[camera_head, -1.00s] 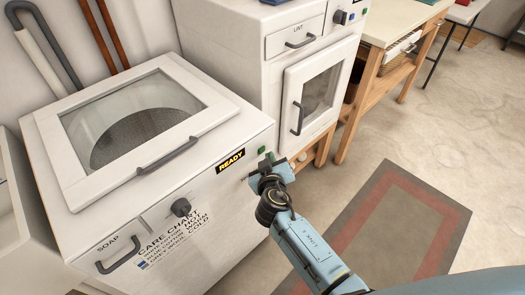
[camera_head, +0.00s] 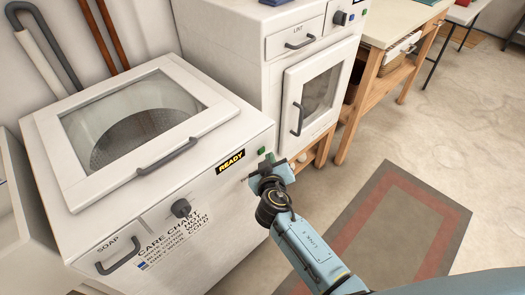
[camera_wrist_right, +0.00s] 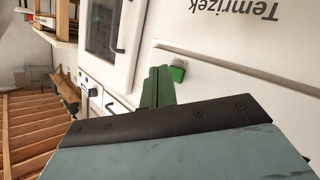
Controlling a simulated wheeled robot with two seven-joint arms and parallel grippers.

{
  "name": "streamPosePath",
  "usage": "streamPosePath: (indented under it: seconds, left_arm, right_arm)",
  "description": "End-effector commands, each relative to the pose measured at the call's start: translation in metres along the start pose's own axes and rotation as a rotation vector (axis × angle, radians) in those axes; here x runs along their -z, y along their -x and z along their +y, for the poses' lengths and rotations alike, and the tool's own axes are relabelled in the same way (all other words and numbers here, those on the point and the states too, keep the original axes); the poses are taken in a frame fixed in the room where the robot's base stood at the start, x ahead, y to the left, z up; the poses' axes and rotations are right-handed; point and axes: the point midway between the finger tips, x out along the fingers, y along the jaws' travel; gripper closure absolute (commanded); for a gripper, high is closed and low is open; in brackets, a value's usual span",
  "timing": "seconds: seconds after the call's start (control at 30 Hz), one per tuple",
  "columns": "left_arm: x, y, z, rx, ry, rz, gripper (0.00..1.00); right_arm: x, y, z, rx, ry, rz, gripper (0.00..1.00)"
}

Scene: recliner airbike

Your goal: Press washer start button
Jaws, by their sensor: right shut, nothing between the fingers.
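The washer (camera_head: 100,206) is a white top-loader with a shut, glass-windowed lid and a yellow "READY" display on its front. Its small green start button (camera_head: 261,151) is at the right end of the front panel. The button also shows in the right wrist view (camera_wrist_right: 177,73), beside a small label. My right gripper (camera_head: 266,164) is shut and empty, its tips close to the washer front just below the button. In the wrist view its green fingers (camera_wrist_right: 158,84) end right beside the button; I cannot tell whether they touch it. My left gripper is not in view.
A white dryer (camera_head: 275,75) with a lint drawer and a windowed door stands behind the washer at the right. A wooden table (camera_head: 375,35) is beyond it. A grey and red rug (camera_head: 385,225) lies on the open floor at the right. A dark knob (camera_head: 181,207) and soap drawer (camera_head: 118,250) are on the washer front.

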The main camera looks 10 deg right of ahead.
Motion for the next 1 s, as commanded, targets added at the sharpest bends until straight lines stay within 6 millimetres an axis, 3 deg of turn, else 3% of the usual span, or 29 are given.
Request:
streamPosePath:
  seconds: [1.0]
  left_arm:
    - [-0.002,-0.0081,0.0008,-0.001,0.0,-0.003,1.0]
  right_arm:
    - [0.0028,-0.0055,-0.0046,0.0,0.0,0.0,1.0]
